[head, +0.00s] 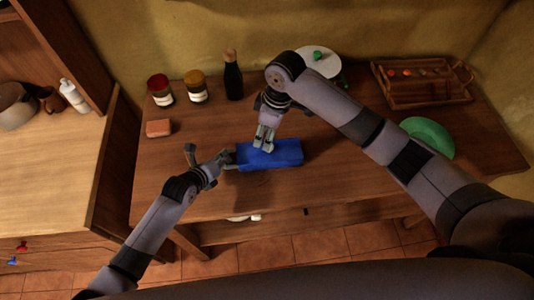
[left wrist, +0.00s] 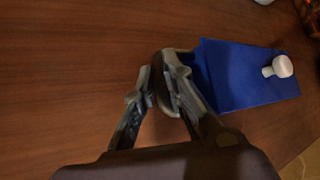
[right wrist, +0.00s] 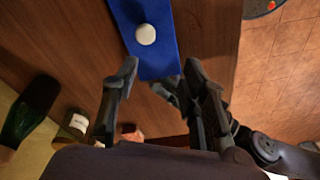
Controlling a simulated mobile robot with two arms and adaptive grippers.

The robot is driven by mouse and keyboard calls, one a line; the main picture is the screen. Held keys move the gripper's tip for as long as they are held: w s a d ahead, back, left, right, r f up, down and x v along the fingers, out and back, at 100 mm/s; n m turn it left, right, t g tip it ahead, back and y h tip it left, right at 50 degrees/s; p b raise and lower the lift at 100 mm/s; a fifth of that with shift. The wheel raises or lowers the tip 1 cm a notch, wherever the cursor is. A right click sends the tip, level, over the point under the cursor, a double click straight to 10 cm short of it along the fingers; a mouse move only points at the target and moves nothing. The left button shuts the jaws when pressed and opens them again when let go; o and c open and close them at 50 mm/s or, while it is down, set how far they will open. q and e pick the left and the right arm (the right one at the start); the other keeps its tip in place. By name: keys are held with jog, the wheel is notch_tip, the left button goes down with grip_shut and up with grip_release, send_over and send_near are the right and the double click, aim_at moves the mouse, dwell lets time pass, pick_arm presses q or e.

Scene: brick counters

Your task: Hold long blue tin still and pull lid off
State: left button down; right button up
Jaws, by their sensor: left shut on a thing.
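The long blue tin (head: 285,154) lies on the wooden table, with its blue lid on top. A white knob (left wrist: 279,66) on the lid shows in the left wrist view, and in the right wrist view the knob (right wrist: 146,34) is beyond my fingers. My left gripper (head: 228,160) is at the tin's left end, shut on a small dark grip part there that its fingers mostly hide. My right gripper (head: 265,146) is above the tin near its left half, pointing down. Its fingers are apart with nothing between them, and it hides the knob in the head view.
Two jars (head: 160,90) (head: 196,87) and a dark bottle (head: 232,76) stand behind the tin. A reddish block (head: 159,128) lies at left. A green bowl (head: 428,136) and a wooden tray (head: 423,86) are at right. The table right of the tin is clear.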

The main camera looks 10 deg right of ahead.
aim_at(261, 157)
pick_arm(q)
jog(key=shift+f, duration=0.1)
pick_arm(e)
jog(key=shift+w+d+r+m+t, duration=0.3)
jog(key=shift+w+d+r, duration=0.25)
jog(key=shift+w, duration=0.2)
jog(key=shift+f+h, duration=0.15)
jog(key=shift+h, duration=0.15)
jog(key=shift+f, duration=4.55)
jog(key=shift+c, duration=0.4)
grip_shut()
jog(key=shift+r, duration=0.1)
jog(key=shift+r, duration=1.45)
pick_arm(q)
jog(key=c, duration=1.6)
grip_release()
